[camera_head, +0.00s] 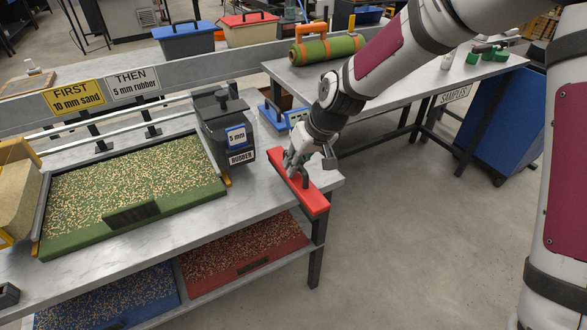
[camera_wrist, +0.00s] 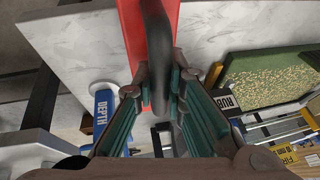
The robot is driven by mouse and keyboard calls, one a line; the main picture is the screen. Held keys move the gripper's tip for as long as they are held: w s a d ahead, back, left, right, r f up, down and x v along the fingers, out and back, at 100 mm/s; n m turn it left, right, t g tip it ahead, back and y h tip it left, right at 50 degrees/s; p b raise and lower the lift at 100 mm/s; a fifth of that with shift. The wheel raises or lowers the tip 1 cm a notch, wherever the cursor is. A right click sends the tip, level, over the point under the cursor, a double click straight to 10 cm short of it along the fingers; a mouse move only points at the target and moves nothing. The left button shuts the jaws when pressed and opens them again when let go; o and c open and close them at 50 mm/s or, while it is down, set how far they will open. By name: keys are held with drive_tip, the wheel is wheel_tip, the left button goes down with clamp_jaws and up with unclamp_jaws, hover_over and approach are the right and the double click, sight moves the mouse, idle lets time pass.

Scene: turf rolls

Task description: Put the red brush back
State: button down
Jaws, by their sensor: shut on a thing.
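The red brush (camera_head: 311,195) is a long red bar with a dark arched handle. It lies at the right end of the grey workbench in the head view, its near end at the bench corner. In the wrist view the red bar (camera_wrist: 131,40) runs up from the middle, with its black handle (camera_wrist: 157,50) over it. My gripper (camera_head: 297,168) is above the brush, its fingers on either side of the handle. In the wrist view my gripper (camera_wrist: 160,84) is closed around the handle. Whether the brush touches the bench cannot be told.
Left of the brush stands a dark hopper (camera_head: 225,130) labelled rubber, beside a green turf tray (camera_head: 130,225) covered with granules. A blue tool (camera_head: 272,116) lies behind the brush. A samples table (camera_head: 385,80) with a green roll (camera_head: 328,48) stands at the back right. Floor to the right is clear.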

drive_tip(key=w, duration=0.3)
drive_tip(key=shift+a+f, duration=0.15)
drive_tip(key=shift+a, duration=0.25)
drive_tip(key=shift+f, duration=1.7)
drive_tip(key=shift+f+b, duration=0.15)
drive_tip(key=shift+b, duration=0.15)
drive_tip(key=c, duration=1.6)
unclamp_jaws()
drive_tip(key=shift+c, duration=0.2)
drive_tip(key=shift+d+r, duration=0.15)
drive_tip(key=shift+r, duration=0.25)
drive_tip(key=p+v, duration=0.1)
drive_tip(key=v, duration=1)
drive_tip(key=shift+r+p, duration=0.2)
drive_tip(key=shift+p, duration=0.15)
